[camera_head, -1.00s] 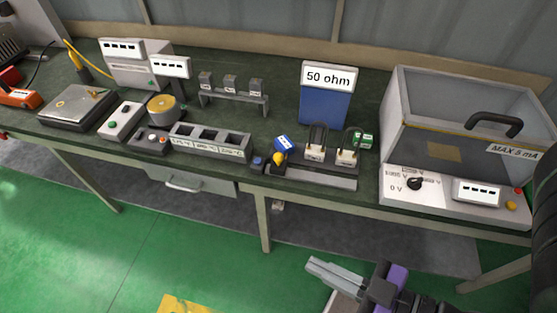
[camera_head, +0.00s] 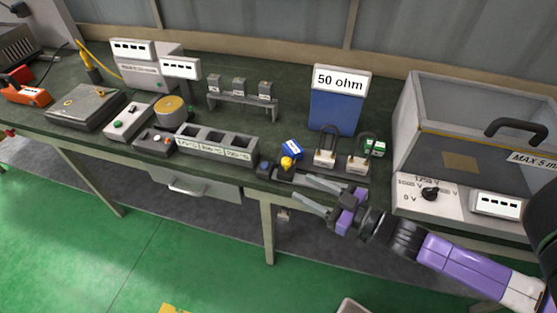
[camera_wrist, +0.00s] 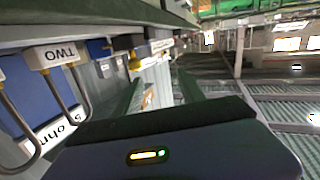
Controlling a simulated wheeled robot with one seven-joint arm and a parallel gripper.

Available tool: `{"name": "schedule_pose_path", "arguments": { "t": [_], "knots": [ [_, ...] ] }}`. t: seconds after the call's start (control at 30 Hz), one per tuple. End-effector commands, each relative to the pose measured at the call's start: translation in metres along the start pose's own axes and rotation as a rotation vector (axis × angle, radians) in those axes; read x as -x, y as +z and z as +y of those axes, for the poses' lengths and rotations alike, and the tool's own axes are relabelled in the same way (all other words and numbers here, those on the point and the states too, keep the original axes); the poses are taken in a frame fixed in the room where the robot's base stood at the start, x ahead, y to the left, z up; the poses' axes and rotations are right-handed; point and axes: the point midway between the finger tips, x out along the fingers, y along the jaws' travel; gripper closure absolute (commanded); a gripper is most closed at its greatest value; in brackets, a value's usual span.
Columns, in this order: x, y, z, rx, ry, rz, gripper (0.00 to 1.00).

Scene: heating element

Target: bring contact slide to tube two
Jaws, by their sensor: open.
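The contact slide, a dark block with a yellow knob (camera_head: 287,163), sits at the left end of a low rail by the bench's front edge. The knob also shows in the wrist view (camera_wrist: 135,63). Tube two (camera_wrist: 62,55) is a white-labelled block with a bent metal loop in the wrist view. It appears to be the left loop block (camera_head: 325,157) in the head view, right of the slide; its label is unreadable there. My gripper (camera_head: 298,188) is open and empty, fingers pointing left, just right of and in front of the knob, apart from it. My fingers hide part of the rail.
A second loop block (camera_head: 358,163) stands right of tube two. The blue 50 ohm box (camera_head: 336,110) is behind. A blue block (camera_head: 291,149) lies close behind the knob. A slotted grey holder (camera_head: 215,145) is left; a large metal box (camera_head: 470,120) is right.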

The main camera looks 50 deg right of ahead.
Motion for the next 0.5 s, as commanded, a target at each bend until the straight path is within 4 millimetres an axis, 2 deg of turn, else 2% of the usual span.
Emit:
{"name": "schedule_pose_path", "arguments": {
  "t": [0.03, 0.1, 0.2, 0.37, 0.5],
  "knots": [
    [-0.02, 0.005, 0.014, -0.015, 0.011, 0.027, 0.53],
    [-0.037, 0.005, 0.031, -0.038, 0.027, 0.05, 0.53],
    [-0.053, 0.004, 0.045, -0.063, 0.042, 0.074, 0.53],
    [-0.065, 0.001, 0.052, -0.076, 0.049, 0.085, 0.53],
    [-0.082, -0.001, 0.052, -0.077, 0.049, 0.084, 0.53]
  ]
}}
